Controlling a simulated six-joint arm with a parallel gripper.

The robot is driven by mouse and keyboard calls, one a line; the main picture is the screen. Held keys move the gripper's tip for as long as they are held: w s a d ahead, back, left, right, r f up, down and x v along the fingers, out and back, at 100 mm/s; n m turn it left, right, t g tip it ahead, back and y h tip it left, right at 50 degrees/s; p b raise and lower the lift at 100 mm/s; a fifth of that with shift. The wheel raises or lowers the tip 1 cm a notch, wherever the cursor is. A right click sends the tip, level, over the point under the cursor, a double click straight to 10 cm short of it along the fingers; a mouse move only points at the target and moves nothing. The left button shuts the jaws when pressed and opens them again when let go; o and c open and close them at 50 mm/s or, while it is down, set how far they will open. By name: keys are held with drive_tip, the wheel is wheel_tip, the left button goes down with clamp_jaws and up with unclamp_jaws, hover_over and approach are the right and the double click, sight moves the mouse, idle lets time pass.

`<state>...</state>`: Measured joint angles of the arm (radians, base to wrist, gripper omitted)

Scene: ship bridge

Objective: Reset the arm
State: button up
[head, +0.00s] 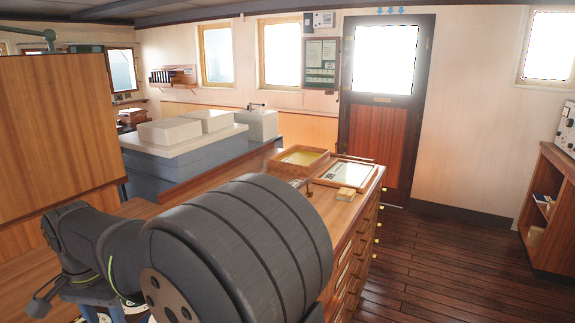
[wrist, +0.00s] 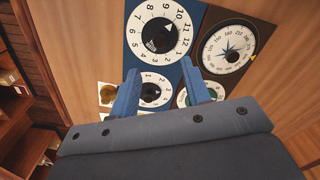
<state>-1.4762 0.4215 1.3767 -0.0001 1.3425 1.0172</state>
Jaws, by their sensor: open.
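My gripper (wrist: 161,72) shows in the wrist view as two blue fingers spread apart, with nothing between them. The fingers are over a panel of dials, and I cannot tell how far above it they are. A large white numbered dial (wrist: 158,35) on a blue plate lies beyond the fingertips. A smaller white dial (wrist: 153,93) shows between the fingers. My dark grey arm fills the lower left and middle of the head view. A little blue shows at the lower left there, but the fingers cannot be made out.
A compass-like dial (wrist: 229,47) lies at the right in the wrist view. A wooden drawer cabinet (head: 352,235) stands beyond my arm, bearing a shallow tray (head: 325,154) and a framed panel (head: 343,171). A wooden panel (head: 55,130) rises at left. Dark floor (head: 450,260) at right is clear.

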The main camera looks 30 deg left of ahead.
wheel_tip(320, 180, up, 9)
wheel_tip(320, 180, down, 18)
drive_tip(key=shift+f, duration=0.1)
drive_tip(key=shift+n, duration=0.3)
drive_tip(key=n, duration=1.1)
drive_tip(key=shift+r+n, duration=0.2)
drive_tip(key=shift+n, duration=0.1)
drive_tip(key=shift+r, duration=0.9)
